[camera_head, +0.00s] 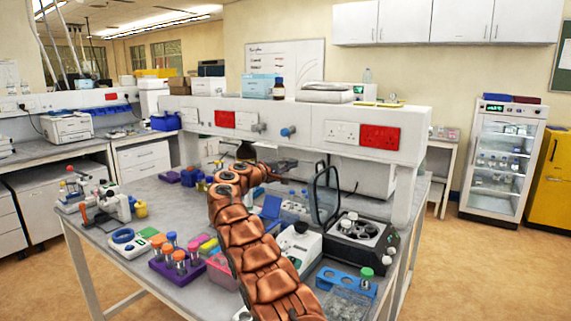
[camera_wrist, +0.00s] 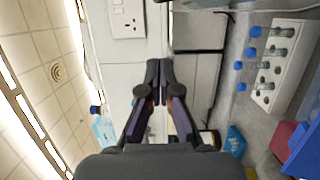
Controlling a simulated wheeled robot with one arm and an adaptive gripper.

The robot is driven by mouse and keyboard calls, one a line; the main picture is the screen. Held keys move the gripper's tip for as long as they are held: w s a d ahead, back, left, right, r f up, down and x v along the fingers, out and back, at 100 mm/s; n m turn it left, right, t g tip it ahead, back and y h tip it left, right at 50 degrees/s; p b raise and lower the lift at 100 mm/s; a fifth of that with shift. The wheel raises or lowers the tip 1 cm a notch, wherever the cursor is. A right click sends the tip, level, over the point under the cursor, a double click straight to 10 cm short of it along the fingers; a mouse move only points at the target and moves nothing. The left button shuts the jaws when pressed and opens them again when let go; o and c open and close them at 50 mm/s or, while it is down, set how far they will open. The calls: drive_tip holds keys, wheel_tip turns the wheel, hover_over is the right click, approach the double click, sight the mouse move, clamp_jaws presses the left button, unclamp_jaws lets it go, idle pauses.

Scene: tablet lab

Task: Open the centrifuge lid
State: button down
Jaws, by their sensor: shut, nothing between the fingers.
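I cannot make out the lid in the wrist view.
A white device (camera_head: 298,245) and a blue tube rack (camera_head: 345,279) stand near the centrifuge. A purple rack (camera_head: 178,268) with capped tubes is left of my arm. The shelf wall with sockets (camera_head: 345,133) runs behind. A white tube rack (camera_wrist: 277,65) shows in the wrist view.

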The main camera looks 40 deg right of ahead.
drive_tip(key=s+d+p, duration=0.3)
drive_tip(key=d, duration=0.3)
drive_tip(key=shift+s+d, duration=0.2)
drive_tip(key=shift+s, duration=0.15)
idle(0.9)
drive_tip(key=shift+s, duration=0.15)
idle(0.3)
